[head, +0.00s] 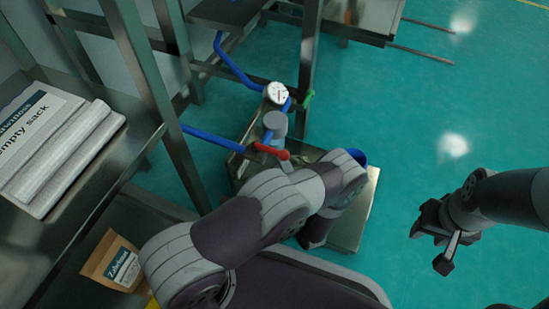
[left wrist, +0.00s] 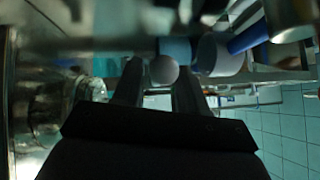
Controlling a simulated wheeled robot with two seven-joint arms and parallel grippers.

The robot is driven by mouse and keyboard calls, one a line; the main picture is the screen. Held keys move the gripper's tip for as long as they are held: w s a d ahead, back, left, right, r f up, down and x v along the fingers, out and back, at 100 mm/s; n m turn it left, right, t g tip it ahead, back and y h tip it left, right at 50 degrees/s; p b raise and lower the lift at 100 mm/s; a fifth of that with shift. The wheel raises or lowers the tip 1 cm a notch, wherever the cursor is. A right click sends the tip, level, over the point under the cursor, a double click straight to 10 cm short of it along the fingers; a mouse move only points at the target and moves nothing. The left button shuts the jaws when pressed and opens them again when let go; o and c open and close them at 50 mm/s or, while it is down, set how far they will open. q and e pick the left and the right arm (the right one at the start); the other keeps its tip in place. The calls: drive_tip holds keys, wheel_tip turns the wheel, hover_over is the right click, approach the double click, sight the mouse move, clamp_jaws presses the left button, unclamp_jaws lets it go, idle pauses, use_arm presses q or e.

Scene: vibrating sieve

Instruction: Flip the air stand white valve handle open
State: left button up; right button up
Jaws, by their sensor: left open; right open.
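The air stand carries a round white gauge (head: 276,92), a grey cylinder (head: 275,122), a red handle (head: 270,151) and a green handle (head: 308,99). In the left wrist view, a pale round knob (left wrist: 163,69) shows between the fingers of my left gripper (left wrist: 158,88). The fingers are open, one on each side of it in the picture; contact cannot be told. I cannot tell for certain that this knob is the white valve handle. In the head view my left arm hides its fingertips and part of the stand. My right gripper (head: 432,247) is open and empty over the floor.
Blue hoses (head: 235,62) run to the stand from upper left and left. A metal shelf (head: 75,205) at left holds empty sacks (head: 45,140); a brown labelled bag (head: 113,262) lies lower. The stand's metal base (head: 355,215) is under my left arm. The green floor (head: 430,110) at right is clear.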

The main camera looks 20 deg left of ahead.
use_arm(q)
clamp_jaws()
drive_tip(key=shift+w+r+m+g+h+p, duration=0.25)
drive_tip(key=shift+r+m+g+h+p, duration=0.7)
drive_tip(key=shift+p, duration=1.6)
drive_tip(key=shift+w+r+m+g+h+p, duration=0.2)
drive_tip(key=shift+r+m+g+h+p, duration=0.7)
drive_tip(key=shift+p, duration=1.65)
drive_tip(key=shift+f+m+g+y, duration=0.15)
drive_tip(key=shift+m+g+y, duration=0.1)
drive_tip(key=shift+m+y, duration=0.2)
unclamp_jaws()
